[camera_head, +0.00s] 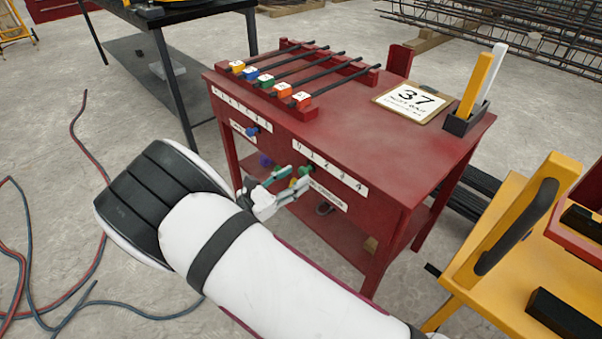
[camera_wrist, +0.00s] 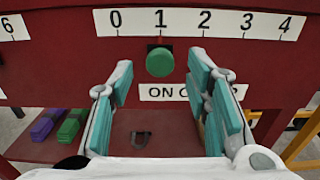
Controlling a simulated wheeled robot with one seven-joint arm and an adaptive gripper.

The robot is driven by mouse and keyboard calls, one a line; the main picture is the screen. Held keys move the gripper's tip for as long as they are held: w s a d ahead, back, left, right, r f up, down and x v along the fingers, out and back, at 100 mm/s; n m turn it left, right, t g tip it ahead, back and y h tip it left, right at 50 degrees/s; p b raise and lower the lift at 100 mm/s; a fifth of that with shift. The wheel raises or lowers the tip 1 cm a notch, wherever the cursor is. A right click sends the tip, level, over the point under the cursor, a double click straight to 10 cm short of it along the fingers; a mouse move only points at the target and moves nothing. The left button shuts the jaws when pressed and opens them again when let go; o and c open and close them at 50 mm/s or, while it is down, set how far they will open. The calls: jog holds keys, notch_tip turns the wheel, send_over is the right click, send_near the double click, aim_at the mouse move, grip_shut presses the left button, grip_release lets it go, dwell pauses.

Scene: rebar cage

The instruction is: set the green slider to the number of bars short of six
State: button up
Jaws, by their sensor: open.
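The green slider (camera_wrist: 160,62) is a round knob on the red front panel, under the number 1 of a white 0-to-4 scale (camera_wrist: 202,22). It also shows in the head view (camera_head: 305,171), partly hidden near my gripper. My gripper (camera_wrist: 160,80) is open and empty in front of the panel, its teal-padded fingers on either side of and below the knob, apart from it in the picture. In the head view my gripper (camera_head: 281,188) is at the table's front. Several dark bars (camera_head: 322,70) lie on a red rack (camera_head: 312,113) on the table, with coloured numbered blocks at their near ends.
A blue knob (camera_head: 252,131) sits under another scale to the left. Purple (camera_wrist: 46,124) and green blocks (camera_wrist: 73,124) lie on the lower shelf.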

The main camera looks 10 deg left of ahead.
jog(key=v, duration=0.8)
